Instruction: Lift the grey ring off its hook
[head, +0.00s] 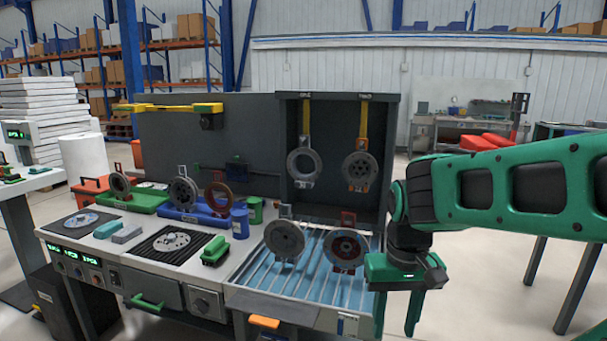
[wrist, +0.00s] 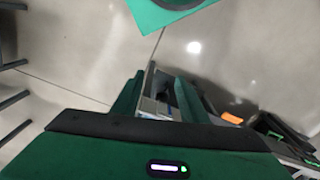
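The grey ring (head: 290,165) hangs upright at the lower end of the left yellow hanger (head: 305,117), inside the dark open-fronted frame. A grey tab shows under the ring; the exact hook contact is too small to tell. My gripper (head: 397,318) is right of and below the ring, well apart from it, in front of the conveyor's right side. Its fingers point down with a gap between them. In the wrist view my gripper (wrist: 160,95) also shows both fingers apart, with nothing held; the ring is not seen there.
A dark disc with an orange tab (head: 361,170) hangs right of the ring. Two discs, one grey (head: 284,241) and one with a red centre (head: 346,248), stand below over the blue ribbed tray (head: 315,279). The frame's right wall (head: 383,160) stands between ring and arm.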

